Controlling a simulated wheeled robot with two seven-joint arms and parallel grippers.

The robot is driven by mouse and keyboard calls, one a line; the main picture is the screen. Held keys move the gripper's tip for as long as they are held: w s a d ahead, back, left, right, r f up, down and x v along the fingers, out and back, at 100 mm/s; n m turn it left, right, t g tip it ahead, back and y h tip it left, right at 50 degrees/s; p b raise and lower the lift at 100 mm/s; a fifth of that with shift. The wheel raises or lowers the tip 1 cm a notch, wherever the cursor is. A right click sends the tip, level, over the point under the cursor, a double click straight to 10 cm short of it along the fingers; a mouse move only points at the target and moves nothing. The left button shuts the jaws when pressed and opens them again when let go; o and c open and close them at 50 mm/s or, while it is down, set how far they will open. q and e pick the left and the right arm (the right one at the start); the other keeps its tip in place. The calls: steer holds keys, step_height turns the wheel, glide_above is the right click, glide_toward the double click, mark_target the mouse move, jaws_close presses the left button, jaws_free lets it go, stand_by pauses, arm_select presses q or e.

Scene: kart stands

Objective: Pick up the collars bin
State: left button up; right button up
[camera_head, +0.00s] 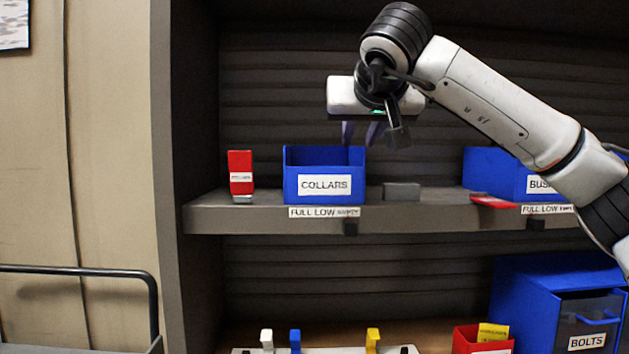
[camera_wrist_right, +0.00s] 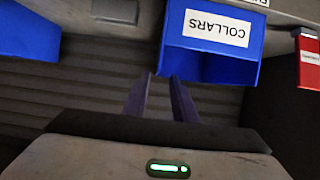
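The collars bin (camera_head: 290,170) is a blue open-topped box with a white COLLARS label, standing upright on the upper shelf in the head view. It also shows at the top of the right wrist view (camera_wrist_right: 247,72). My right gripper (camera_head: 361,137) is just above and behind the bin's right side, pointing down. Its two purple fingers (camera_wrist_right: 160,86) are apart with a gap between them in the right wrist view, near the bin's back edge. I cannot tell whether a finger touches the bin. My left gripper is not in either view.
A red card holder (camera_head: 241,170) stands left of the bin on the shelf (camera_head: 265,220). A small grey block (camera_head: 402,191) sits to its right. A second blue bin (camera_head: 490,165) is farther right. Below are a blue BOLTS bin (camera_head: 525,300) and a red bin (camera_head: 466,340).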

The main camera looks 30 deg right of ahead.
mark_target(356, 147)
steer(key=shift+d, duration=0.4)
steer(key=p+x, duration=0.1)
steer(key=x, duration=0.5)
steer(key=shift+w+d+f+p, duration=0.1)
steer(key=shift+w+p, duration=0.2)
steer(key=shift+w, duration=0.1)
jaws_close()
stand_by(0.8)
